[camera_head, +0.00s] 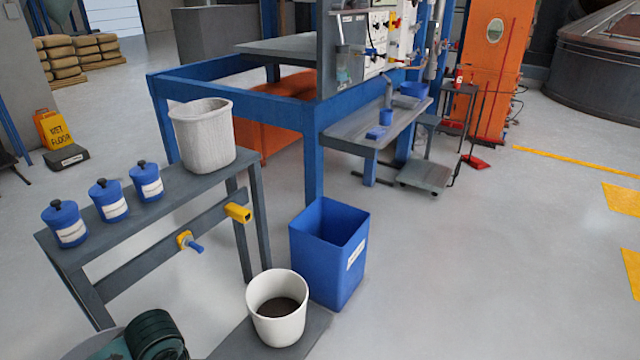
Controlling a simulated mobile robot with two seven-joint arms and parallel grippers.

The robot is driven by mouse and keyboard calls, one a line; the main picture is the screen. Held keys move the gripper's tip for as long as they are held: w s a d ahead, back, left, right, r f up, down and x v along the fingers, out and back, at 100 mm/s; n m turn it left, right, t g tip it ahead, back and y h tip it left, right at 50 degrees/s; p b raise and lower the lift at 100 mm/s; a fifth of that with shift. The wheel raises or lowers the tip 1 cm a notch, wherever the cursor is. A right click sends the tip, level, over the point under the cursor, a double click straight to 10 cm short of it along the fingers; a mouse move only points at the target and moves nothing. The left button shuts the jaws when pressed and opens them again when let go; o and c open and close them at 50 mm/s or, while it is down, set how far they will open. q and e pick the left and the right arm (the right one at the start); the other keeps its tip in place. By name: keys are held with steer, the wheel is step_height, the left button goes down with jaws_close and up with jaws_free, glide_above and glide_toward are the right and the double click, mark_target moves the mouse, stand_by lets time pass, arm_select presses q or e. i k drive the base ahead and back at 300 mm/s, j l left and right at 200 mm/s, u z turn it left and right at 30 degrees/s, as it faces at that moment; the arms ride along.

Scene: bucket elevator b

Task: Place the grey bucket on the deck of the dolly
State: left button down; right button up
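A pale grey, rough-textured bucket (203,137) stands upright on the far right end of a dark grey bench (165,186). A second, smoother off-white bucket (262,325) with dark material inside stands on a low grey plate (312,335) at the bottom centre. The low, flat grey platform that looks like the dolly (425,175) stands on the floor right of centre, by a workbench; its deck looks bare. Neither of my grippers shows in the head view.
Several blue lidded jars (147,182) line the bench. A blue bin (328,258) stands beside the off-white bucket. A blue frame (312,150) rises behind. A wet-floor sign (52,130) is at left. A dark green ribbed object (155,335) is at bottom left. Floor at right is clear.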

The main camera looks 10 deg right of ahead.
mark_target(426, 171)
steer(key=i+l+z, duration=0.25)
steer(key=i+l, duration=0.15)
steer(key=i+l+z, duration=0.55)
steer(key=z, duration=0.15)
steer(key=i+l+z, duration=0.25)
steer(key=i, duration=0.25)
steer(key=i+j+z, duration=0.1)
steer(key=i+z, duration=0.15)
steer(key=i, duration=2.6)
steer(key=i+l+u, duration=0.1)
steer(key=i, duration=0.45)
steer(key=i+l+u, duration=0.15)
steer(key=i, duration=0.4)
steer(key=i+l+u, duration=0.1)
steer(key=i+u, duration=0.3)
steer(key=i+l+u, duration=0.8)
steer(key=i, duration=0.05)
